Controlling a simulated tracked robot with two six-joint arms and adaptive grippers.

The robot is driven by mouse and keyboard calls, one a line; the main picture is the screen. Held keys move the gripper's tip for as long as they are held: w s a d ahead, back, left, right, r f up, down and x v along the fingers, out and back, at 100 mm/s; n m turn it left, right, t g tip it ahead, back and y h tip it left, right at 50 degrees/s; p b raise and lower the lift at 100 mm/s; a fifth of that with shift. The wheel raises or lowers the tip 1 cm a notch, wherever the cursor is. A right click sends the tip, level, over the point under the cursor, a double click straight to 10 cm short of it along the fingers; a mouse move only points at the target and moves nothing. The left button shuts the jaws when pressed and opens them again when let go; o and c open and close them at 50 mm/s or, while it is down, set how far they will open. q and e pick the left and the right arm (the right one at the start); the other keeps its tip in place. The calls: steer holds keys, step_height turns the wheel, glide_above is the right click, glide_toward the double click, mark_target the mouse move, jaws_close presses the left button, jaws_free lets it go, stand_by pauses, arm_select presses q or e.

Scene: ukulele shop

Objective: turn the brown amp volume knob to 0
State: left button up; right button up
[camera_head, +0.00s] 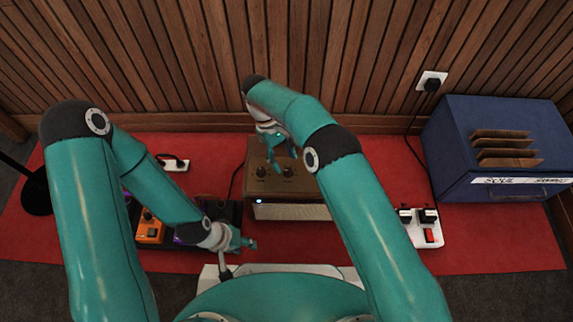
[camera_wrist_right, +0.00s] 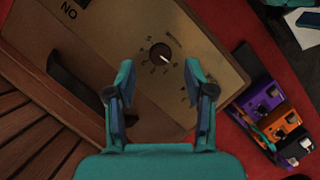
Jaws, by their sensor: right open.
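The brown amp (camera_head: 262,205) stands on the red mat by the wall, with a small blue light on its front edge. Two dark knobs show on its top, a left knob (camera_head: 261,171) and a right knob (camera_head: 288,171). My right gripper (camera_head: 277,146) is open above the amp. In the right wrist view one round black knob (camera_wrist_right: 160,53) with a printed scale lies ahead of and between the open fingertips (camera_wrist_right: 160,72), apart from both. A pale mark sits at its lower right. The other knob is hidden there. My left gripper (camera_head: 243,242) is in front of the amp; its jaw opening is unclear.
Orange (camera_head: 150,229) and purple pedals stand left of the amp, near my left arm. A white power strip (camera_head: 428,232) with plugs is at the right. A blue box (camera_head: 497,150) holds brown dividers. A black handle (camera_wrist_right: 75,88) lies on the amp top.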

steer(key=shift+v, duration=1.8)
